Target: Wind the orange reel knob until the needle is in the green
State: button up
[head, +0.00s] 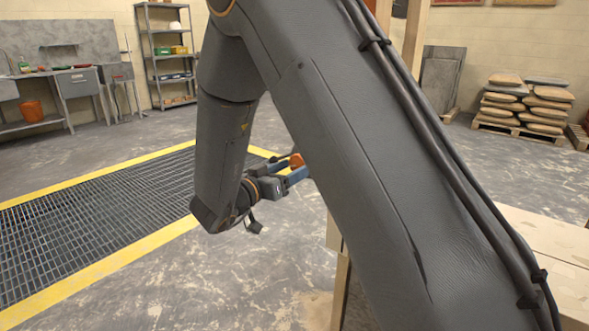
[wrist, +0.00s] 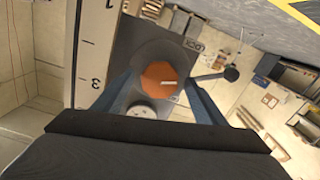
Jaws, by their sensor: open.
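The orange reel knob (wrist: 155,72) shows in the wrist view as a round orange face with a small pale mark, in front of a grey disc (wrist: 160,49). My gripper (wrist: 160,82) is open, with one finger to the left and one to the right of the knob. I cannot tell whether either finger touches it. A pale round dial (wrist: 142,110) is partly hidden below the knob; no needle or green zone can be made out. In the head view my gripper (head: 291,179) is beside a small orange part (head: 297,160), mostly hidden behind my arm.
A dark round end on a thin rod (wrist: 231,73) sticks out right of the disc. A white numbered strip (wrist: 88,50) stands at left. In the head view, a yellow-edged floor grate (head: 90,225) lies left and a pale wooden structure (head: 545,240) is at right.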

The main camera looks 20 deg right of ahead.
jog(key=shift+w+d, duration=0.2)
jog(key=shift+d, duration=0.05)
jog(key=c, duration=1)
jog(key=shift+m+p, duration=0.75)
jog(key=shift+m, duration=1.75)
jog(key=shift+c, duration=0.2)
jog(key=o, duration=1)
jog(key=shift+o, duration=0.2)
jog(key=v, duration=0.8)
jog(key=shift+p, duration=0.45)
